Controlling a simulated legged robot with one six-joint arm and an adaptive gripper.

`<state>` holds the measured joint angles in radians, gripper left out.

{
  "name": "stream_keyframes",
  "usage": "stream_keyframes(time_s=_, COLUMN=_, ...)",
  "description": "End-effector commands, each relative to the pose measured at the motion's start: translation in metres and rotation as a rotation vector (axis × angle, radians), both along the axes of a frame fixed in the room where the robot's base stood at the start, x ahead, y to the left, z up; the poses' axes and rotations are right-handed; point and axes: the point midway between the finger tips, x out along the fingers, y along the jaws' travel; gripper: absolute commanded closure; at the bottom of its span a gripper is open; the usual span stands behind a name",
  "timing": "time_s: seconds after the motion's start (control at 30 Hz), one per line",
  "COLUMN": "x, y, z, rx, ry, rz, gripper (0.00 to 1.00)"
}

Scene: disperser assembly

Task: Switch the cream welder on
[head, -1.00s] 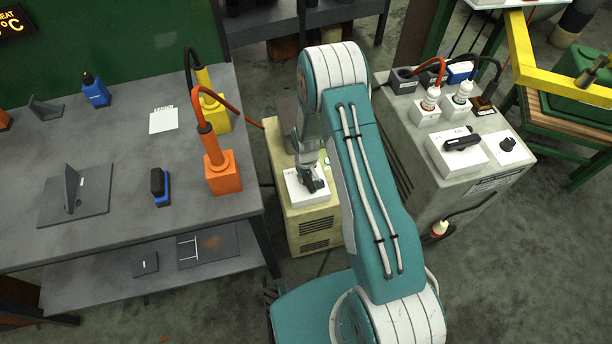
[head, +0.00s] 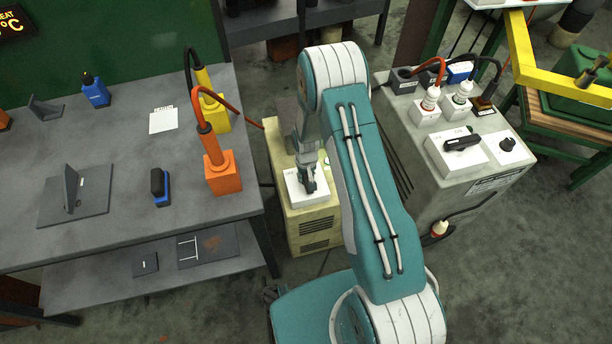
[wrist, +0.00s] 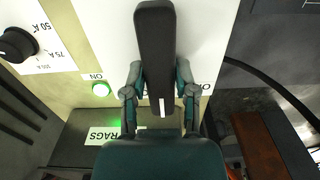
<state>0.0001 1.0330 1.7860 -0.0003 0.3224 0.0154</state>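The cream welder (head: 318,228) stands on the floor between the workbench and the grey machine. Its white switch panel (head: 322,195) is on top. My gripper (head: 308,182) is down at this panel. In the wrist view, the two fingers of my gripper (wrist: 160,85) flank the long black switch handle (wrist: 156,40) and appear to be closed on its sides. The handle lies lengthwise in line with my gripper, with a white mark at its near end. A green lamp (wrist: 101,89) glows beside the ON label. The label on the other side is partly hidden by a finger.
A black dial (wrist: 17,43) with ampere labels sits on the welder at the wrist view's left. The workbench (head: 110,235) with orange and yellow blocks is to the left. A grey machine (head: 430,185) with plugs and its own black switch is close on the right.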

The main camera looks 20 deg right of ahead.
Motion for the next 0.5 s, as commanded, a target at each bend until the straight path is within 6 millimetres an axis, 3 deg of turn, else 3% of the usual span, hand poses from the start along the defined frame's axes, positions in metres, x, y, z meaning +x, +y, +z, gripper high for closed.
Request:
stream_keyframes(time_s=0.03, x=0.0001, y=0.0005, z=-0.0008, rx=0.0, ry=-0.001, rz=-0.001, gripper=0.45)
stream_keyframes(time_s=0.07, x=0.0001, y=0.0005, z=-0.0008, rx=0.0, ry=-0.001, rz=-0.001, gripper=0.32)
stream_keyframes(time_s=0.1, x=0.0, y=0.0004, z=-0.0007, rx=0.0, ry=-0.001, rz=-0.001, gripper=0.29)
stream_keyframes(time_s=0.5, x=0.0001, y=0.0001, z=0.0032, rx=0.0, ry=-0.002, rz=0.0, gripper=0.29)
